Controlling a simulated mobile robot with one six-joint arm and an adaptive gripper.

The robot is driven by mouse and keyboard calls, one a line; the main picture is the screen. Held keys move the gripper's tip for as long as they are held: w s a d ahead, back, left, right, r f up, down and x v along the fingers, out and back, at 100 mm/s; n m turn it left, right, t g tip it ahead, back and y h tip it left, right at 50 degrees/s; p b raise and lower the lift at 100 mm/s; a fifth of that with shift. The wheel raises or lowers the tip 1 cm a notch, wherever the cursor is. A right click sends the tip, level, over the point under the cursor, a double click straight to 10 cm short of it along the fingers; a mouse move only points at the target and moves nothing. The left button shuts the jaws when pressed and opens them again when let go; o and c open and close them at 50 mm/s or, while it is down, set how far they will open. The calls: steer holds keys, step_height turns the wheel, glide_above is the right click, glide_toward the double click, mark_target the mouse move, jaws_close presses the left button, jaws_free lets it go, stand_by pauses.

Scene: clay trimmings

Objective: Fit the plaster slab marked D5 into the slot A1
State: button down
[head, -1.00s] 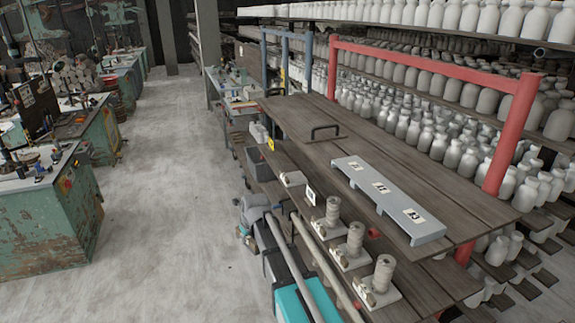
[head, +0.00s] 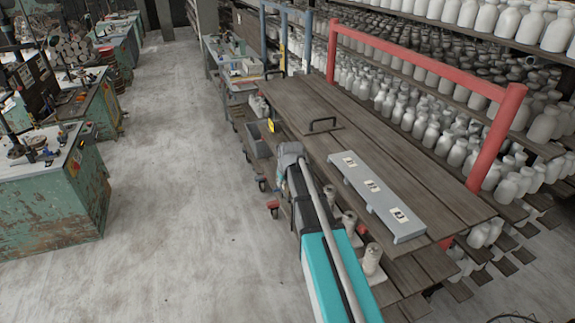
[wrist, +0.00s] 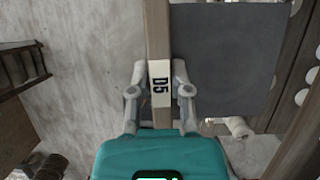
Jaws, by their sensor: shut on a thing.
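My gripper (wrist: 160,80) is shut on the plaster slab marked D5 (wrist: 157,28) in the wrist view. A finger presses on each side of its narrow, pale edge, and the black D5 label faces the camera. In the head view my gripper (head: 291,150) is beside the left edge of the wooden bench; the slab cannot be made out there. A long pale grey holder (head: 384,205) lies on the bench top, right of my arm. It carries three white labels too small to read surely, so I cannot tell which is A1.
Bottles crowd the shelves behind. Spools (head: 372,259) stand on a lower shelf, partly behind my arm. A flat dark grey panel (wrist: 225,60) lies right of the slab edge.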

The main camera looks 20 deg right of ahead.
steer(key=d+r+p, duration=0.2)
steer(key=r, duration=0.1)
steer(key=shift+w+d+m, duration=0.1)
steer(key=shift+d+m, duration=0.2)
steer(key=shift+f, duration=0.1)
steer(key=shift+w+d, duration=0.1)
steer(key=shift+d, duration=2.8)
steer(key=shift+w+d, duration=0.1)
steer(key=shift+d, duration=3.4)
stand_by(0.9)
